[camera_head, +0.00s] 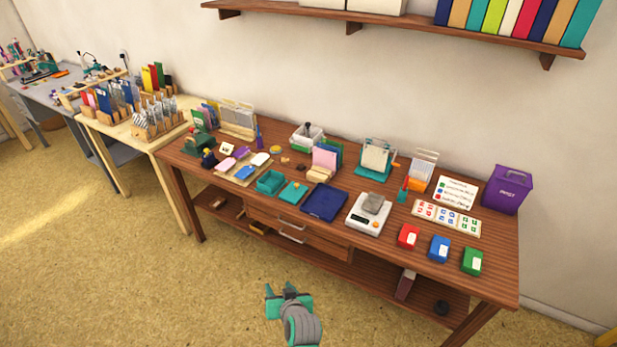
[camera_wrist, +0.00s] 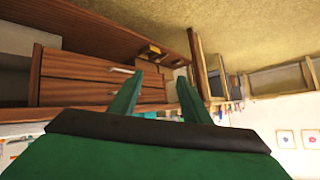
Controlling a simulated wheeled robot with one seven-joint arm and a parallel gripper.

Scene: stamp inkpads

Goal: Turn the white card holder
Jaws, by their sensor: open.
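A holder with upright white cards (camera_head: 422,165) stands at the back right of the brown wooden table. It looks like the white card holder, but it is small and I cannot be sure. Another stand with white sheets on a teal base (camera_head: 377,157) is to its left. My gripper (camera_head: 280,291) is open and empty, in front of the table and well apart from both. In the wrist view, its two green fingers (camera_wrist: 159,88) are spread towards the table's drawers. Neither holder is clear in the wrist view.
The table (camera_head: 340,253) is crowded. A grey scale (camera_head: 369,214), a navy pad (camera_head: 325,203) and red, blue and green boxes (camera_head: 439,248) line the front. A wall shelf (camera_head: 400,27) hangs above. The floor in front is clear.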

